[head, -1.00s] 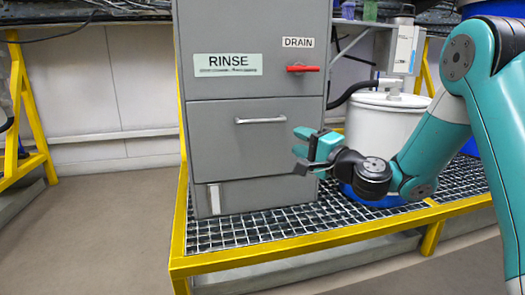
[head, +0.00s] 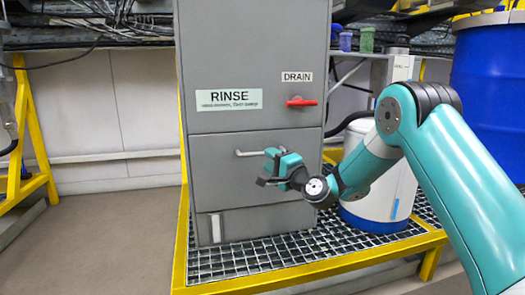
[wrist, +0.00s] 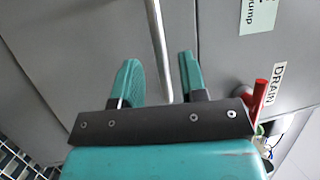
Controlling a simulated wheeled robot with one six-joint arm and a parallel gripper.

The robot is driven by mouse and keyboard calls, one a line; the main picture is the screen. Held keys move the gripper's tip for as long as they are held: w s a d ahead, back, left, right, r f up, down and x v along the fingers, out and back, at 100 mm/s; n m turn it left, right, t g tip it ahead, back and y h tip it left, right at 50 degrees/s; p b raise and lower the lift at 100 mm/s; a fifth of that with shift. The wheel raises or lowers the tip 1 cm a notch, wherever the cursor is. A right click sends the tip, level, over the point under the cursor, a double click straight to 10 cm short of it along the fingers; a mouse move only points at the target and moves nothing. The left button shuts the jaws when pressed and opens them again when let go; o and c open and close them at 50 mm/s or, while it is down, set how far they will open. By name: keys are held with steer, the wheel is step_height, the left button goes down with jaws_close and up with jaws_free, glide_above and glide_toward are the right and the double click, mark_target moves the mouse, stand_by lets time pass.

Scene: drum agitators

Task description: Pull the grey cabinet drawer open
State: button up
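The grey cabinet drawer (head: 230,185) is shut in the head view, its front flush with the cabinet. Its silver bar handle (head: 248,153) runs across the upper part of the front, its right part hidden behind my gripper (head: 270,167). In the wrist view, the handle (wrist: 159,45) runs down between the two teal fingers of my gripper (wrist: 160,75). The fingers are apart, with a gap on both sides of the bar. I cannot tell how deep the bar sits between them.
A red drain lever (head: 301,102) sticks out above the drawer at the right. A white drum (head: 375,185) stands close to the cabinet's right side, behind my arm. The cabinet stands on a metal grating (head: 285,249) with a yellow frame (head: 181,235). Floor at the left is clear.

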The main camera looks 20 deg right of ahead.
mark_target(249, 154)
steer(key=shift+x, duration=2.25)
steer(key=shift+c, duration=0.2)
jaws_close()
